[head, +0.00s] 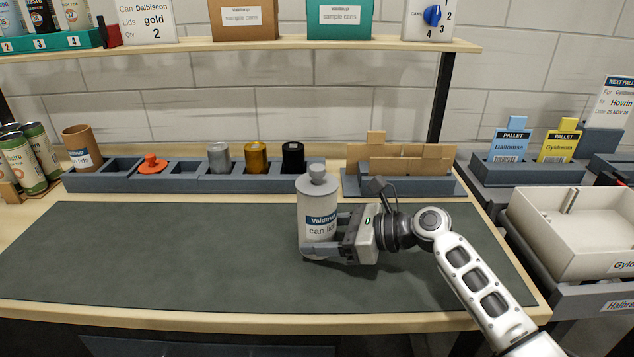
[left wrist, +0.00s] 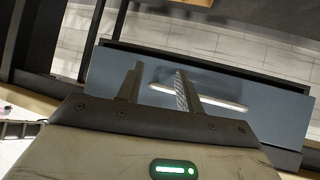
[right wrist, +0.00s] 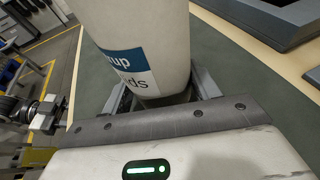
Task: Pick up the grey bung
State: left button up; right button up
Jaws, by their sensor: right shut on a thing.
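The grey bung (head: 317,182), a lid with a round knob, sits in the top of a pale grey tube (head: 316,214) labelled "Valdtrup can lids". My right gripper (head: 325,240) is shut around the lower part of this tube, which stands upright over the dark green mat. In the right wrist view the tube (right wrist: 145,40) fills the space between the fingers; its top and the bung are out of frame.
Behind the mat (head: 150,250) a row of trays holds a brown tube (head: 82,145), an orange bung (head: 152,164) and silver, gold and black cans. A brown-divided rack (head: 405,160) stands right of them. A white bin (head: 575,230) is at right. The mat's left side is clear.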

pick_arm(q)
jog(key=shift+o, duration=1.1)
notch_tip(320, 180, up, 16)
jog(key=m+g+h, duration=0.1)
jog(key=m+h, duration=1.5)
jog(key=m, duration=1)
jog(key=w+d+r+m+g+y, duration=0.1)
jog(key=w+d+r+m+g, duration=0.15)
jog(key=d+m+g, duration=0.45)
jog(key=w+d+r+m+g+y, duration=0.15)
jog(key=r+m+g, duration=0.25)
jog(key=m, duration=0.7)
jog(key=w+d+r+m+g, duration=0.25)
jog(key=d+m+g, duration=0.25)
jog(key=m, duration=0.4)
jog(key=m+t+y, duration=1.1)
jog(key=m+y, duration=0.4)
jog(key=y, duration=0.2)
send_near(317, 167)
jog(key=x, duration=0.9)
jog(key=shift+w+f, duration=0.1)
jog(key=shift+f, duration=0.1)
grip_shut()
